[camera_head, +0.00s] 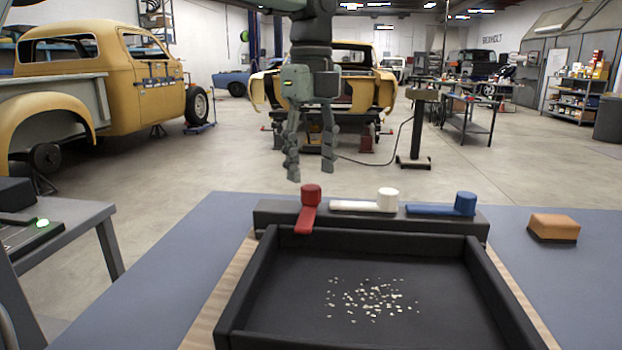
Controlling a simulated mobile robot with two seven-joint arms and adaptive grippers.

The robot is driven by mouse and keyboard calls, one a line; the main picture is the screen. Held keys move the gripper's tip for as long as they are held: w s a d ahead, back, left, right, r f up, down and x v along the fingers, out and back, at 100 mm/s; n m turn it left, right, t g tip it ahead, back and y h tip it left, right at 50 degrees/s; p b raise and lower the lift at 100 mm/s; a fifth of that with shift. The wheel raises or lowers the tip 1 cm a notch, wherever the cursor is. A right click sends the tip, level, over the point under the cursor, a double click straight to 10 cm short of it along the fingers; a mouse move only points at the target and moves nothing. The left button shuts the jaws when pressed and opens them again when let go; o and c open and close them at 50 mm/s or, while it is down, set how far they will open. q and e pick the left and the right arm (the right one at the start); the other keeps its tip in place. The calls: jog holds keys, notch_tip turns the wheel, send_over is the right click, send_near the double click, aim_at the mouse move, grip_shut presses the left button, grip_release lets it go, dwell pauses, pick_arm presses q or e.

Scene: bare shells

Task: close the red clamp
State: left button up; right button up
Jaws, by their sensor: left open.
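The red clamp (307,219) sits at the left part of a dark bar (270,214) behind the black tray. It has a round red knob, and its flat lever points towards me, across the bar, with its end near the tray's back wall. My left gripper (311,174) hangs above and behind the red clamp with its two fingers apart, pointing down. Nothing is between the fingers, and they do not appear to touch the clamp. My right gripper is not in view.
A white clamp (386,199) and a blue clamp (465,205) sit further right, their levers lying along the bar to the left. The black tray (256,275) holds scattered pale bits (372,298). An orange-brown block (553,227) lies on the blue-grey tabletop (190,262).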

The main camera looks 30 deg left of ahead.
pick_arm(q)
notch_tip(320, 180, up, 8)
jog(key=shift+r, duration=0.15)
jog(key=shift+s, duration=0.1)
dwell(0.5)
